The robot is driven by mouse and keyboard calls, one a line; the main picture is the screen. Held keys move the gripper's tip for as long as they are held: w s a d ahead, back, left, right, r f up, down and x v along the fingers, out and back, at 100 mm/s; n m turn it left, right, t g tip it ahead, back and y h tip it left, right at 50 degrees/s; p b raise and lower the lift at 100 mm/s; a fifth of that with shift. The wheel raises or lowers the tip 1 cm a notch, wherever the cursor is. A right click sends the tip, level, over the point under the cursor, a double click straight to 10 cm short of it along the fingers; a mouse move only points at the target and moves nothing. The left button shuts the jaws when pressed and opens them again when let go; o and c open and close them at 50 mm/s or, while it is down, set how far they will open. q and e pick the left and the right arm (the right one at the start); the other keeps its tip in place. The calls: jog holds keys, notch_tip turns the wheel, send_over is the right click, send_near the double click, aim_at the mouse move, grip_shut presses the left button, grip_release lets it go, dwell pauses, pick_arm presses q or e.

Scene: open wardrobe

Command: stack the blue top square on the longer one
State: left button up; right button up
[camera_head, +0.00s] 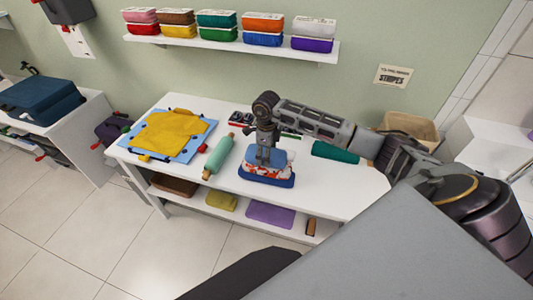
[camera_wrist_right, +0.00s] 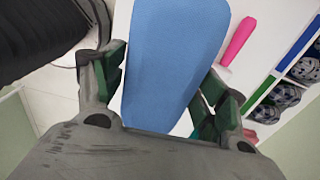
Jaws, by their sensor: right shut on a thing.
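My right gripper (camera_head: 266,160) points down over the middle of the white table and is shut on a light blue piece (camera_head: 281,156). In the right wrist view the blue piece (camera_wrist_right: 170,60) lies between the two green-padded fingers of the gripper (camera_wrist_right: 163,85). Just below it is a red-and-white patterned layer (camera_head: 262,170), and under that a longer, darker blue piece (camera_head: 270,181) lies flat on the table. The arm partly hides the light blue piece, and I cannot tell whether it touches the layer beneath. My left gripper is not in view.
On the white table (camera_head: 340,183), a green roller (camera_head: 218,155) lies left of the stack, and a yellow cloth on a blue board (camera_head: 170,135) is farther left. A teal roll (camera_head: 335,152) lies to the right, behind. A wall shelf (camera_head: 230,42) holds folded coloured cloths.

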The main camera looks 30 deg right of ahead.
jog(key=shift+f, duration=0.2)
jog(key=o, duration=0.9)
jog(key=shift+c, duration=0.2)
jog(key=shift+c, duration=0.5)
jog(key=shift+r, duration=0.1)
jog(key=shift+r+p, duration=1.45)
jog(key=shift+r, duration=2.95)
